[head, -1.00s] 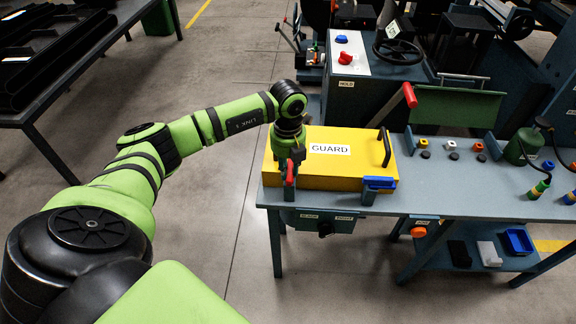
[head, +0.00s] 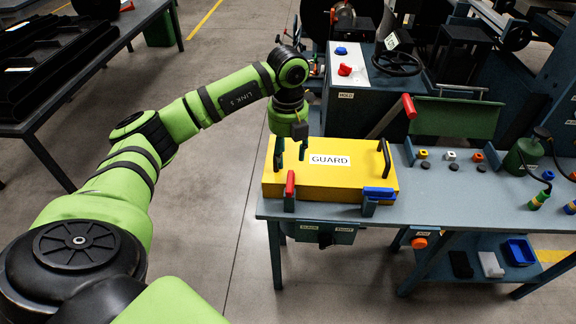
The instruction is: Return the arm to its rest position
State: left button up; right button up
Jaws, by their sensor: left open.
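My left arm comes in from the left in the head view, its links green with black joints. The left gripper (head: 291,153) points down with its two dark fingers apart and nothing between them. It hangs over the left part of the yellow guard box (head: 350,181), clear of the red-handled latch (head: 290,184) at the box's front left. The guard lies closed on the bench, with a white GUARD label and a black handle (head: 384,152). A blue-handled latch (head: 378,192) is at its front right. My right gripper is out of view.
The grey-blue bench (head: 430,208) extends right with colored knobs and a green bottle (head: 522,158). A red-tipped lever (head: 409,106) rises behind the guard. A handwheel (head: 398,57) stands at the back. A dark table (head: 100,62) is at left, with open floor between.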

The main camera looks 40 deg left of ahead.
pick_arm(q)
notch_tip(320, 180, up, 2)
jog(key=shift+r, duration=0.1)
dwell(0.5)
